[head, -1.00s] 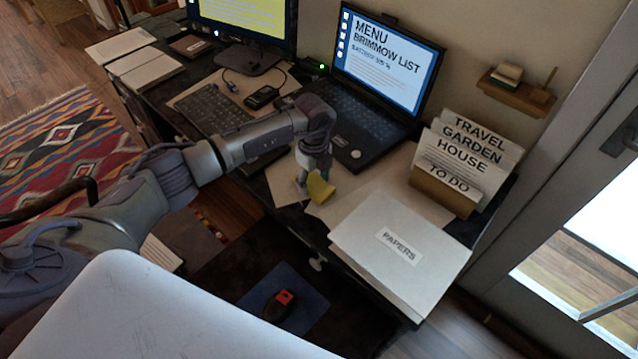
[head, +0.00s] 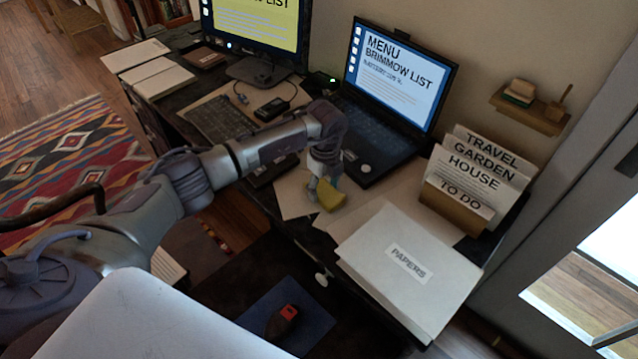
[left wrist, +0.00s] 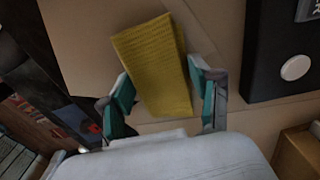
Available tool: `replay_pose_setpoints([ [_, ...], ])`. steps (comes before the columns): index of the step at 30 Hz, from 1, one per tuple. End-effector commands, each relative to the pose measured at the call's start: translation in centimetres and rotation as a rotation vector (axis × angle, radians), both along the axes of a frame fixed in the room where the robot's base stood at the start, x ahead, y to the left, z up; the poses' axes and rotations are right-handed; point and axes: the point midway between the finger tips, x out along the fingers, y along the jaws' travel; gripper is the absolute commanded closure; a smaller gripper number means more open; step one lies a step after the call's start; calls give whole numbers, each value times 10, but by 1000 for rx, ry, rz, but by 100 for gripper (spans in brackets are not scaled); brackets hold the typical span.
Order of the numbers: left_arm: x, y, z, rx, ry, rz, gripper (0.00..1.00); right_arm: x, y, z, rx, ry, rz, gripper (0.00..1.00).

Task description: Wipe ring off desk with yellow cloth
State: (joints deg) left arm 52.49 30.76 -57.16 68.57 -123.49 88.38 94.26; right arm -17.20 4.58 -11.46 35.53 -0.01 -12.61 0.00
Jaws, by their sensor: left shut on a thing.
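The yellow cloth (head: 331,199) is in my left gripper (head: 318,186), low over the papers at the front of the desk (head: 330,262). In the left wrist view the cloth (left wrist: 156,66) is a ribbed, folded yellow piece between the two teal-padded fingers of the left gripper (left wrist: 162,98). I cannot tell if the cloth touches the surface under it. No ring shows on the desk; the arm, cloth and papers cover parts of it. My right gripper is out of view.
The laptop (head: 375,135) stands just behind the left gripper; its edge (left wrist: 285,60) is right of the cloth in the wrist view. The PAPERS stack (head: 410,262) and the file holder (head: 456,207) are to the right. A keyboard (head: 220,119) and phone (head: 271,109) lie behind the arm.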

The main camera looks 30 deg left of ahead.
Motion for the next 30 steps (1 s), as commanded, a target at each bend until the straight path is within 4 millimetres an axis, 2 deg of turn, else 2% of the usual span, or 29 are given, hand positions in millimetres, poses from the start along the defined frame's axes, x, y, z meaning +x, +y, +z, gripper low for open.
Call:
replay_pose_setpoints([
  [1,-4,-9,0,-6,6,-6,65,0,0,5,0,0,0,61],
  [5,-8,-20,0,-7,7,-7,65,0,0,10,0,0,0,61],
  [13,-11,-28,-1,-5,7,-5,65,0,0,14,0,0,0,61],
  [24,-21,-57,0,-4,7,-5,65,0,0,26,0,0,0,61],
  [30,-23,-62,-1,-4,6,-5,65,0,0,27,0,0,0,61],
])
